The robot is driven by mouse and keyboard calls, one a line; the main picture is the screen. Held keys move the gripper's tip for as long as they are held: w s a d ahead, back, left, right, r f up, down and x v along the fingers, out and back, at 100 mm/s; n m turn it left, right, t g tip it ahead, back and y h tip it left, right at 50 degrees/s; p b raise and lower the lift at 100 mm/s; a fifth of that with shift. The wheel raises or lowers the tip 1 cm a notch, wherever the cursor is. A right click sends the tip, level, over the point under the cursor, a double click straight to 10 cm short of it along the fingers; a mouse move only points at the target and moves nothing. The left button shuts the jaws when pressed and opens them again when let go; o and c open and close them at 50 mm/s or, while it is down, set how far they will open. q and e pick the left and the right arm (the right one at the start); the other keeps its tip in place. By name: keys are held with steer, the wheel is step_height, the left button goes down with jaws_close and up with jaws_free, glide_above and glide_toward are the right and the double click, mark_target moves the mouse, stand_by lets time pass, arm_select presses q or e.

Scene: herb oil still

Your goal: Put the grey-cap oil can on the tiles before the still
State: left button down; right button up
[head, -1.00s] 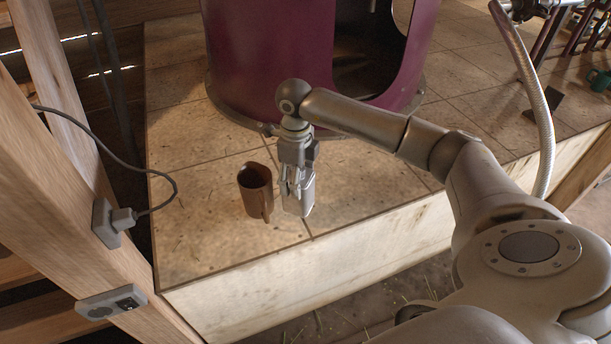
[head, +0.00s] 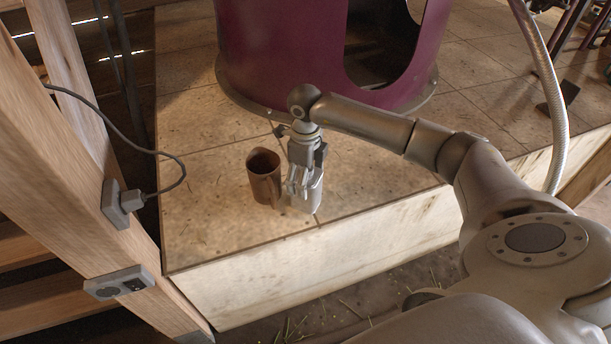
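My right gripper (head: 297,186) reaches down over the front tiles, its arm coming in from the right. Its fingers are shut on a pale silvery can (head: 313,194), held upright with its base at or very close to the tiles (head: 215,225). The fingers cover its upper part, so I cannot see its cap. The still (head: 290,55), a large maroon drum with a dark opening, stands behind on the tiled platform. My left gripper is out of view.
A brown mug (head: 263,180) stands just left of the can, very near the fingers. The platform's pale front edge (head: 350,250) is close in front. A wooden post with sockets (head: 122,205) and a cable is at left. A braided hose (head: 552,110) hangs at right.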

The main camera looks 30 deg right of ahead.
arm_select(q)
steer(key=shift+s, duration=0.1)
arm_select(e)
steer(key=shift+r, duration=0.15)
step_height(320, 180, up, 7)
steer(key=shift+f+p, duration=0.15)
steer(key=shift+p, duration=0.2)
steer(key=shift+r, duration=0.4)
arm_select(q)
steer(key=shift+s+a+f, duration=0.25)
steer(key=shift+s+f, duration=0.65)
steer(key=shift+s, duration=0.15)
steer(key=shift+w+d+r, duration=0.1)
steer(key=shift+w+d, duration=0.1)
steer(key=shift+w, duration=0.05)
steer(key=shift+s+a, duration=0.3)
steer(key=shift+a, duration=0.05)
